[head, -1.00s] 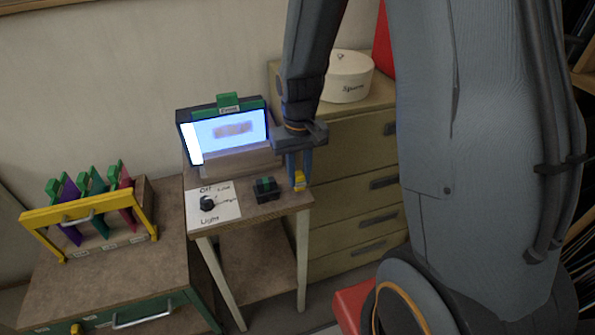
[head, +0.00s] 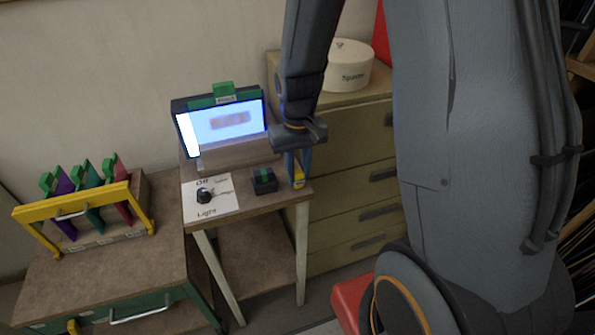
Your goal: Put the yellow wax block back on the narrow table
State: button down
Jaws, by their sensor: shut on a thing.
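The yellow wax block (head: 298,177) is a small yellow piece at the right edge of the narrow table (head: 262,203). My gripper (head: 297,170) points down over that edge, with its blue fingers shut on the block. The fingers hide part of the block. I cannot tell whether the block touches the tabletop.
A lit screen (head: 225,125) stands at the back of the narrow table. A small black box with a green top (head: 264,181) and a light switch panel (head: 209,196) are left of my gripper. A drawer cabinet (head: 350,150) stands close on the right, with a white round box (head: 347,66) on top.

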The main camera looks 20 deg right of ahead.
jog(key=shift+f, duration=0.2)
jog(key=c, duration=1.5)
grip_release()
jog(key=shift+o, duration=0.2)
jog(key=shift+r, duration=0.1)
notch_tip(320, 180, up, 7)
jog(key=shift+r+b, duration=0.2)
jog(key=shift+b, duration=0.55)
jog(key=s+t, duration=0.1)
jog(key=s, duration=0.8)
jog(key=shift+s, duration=0.15)
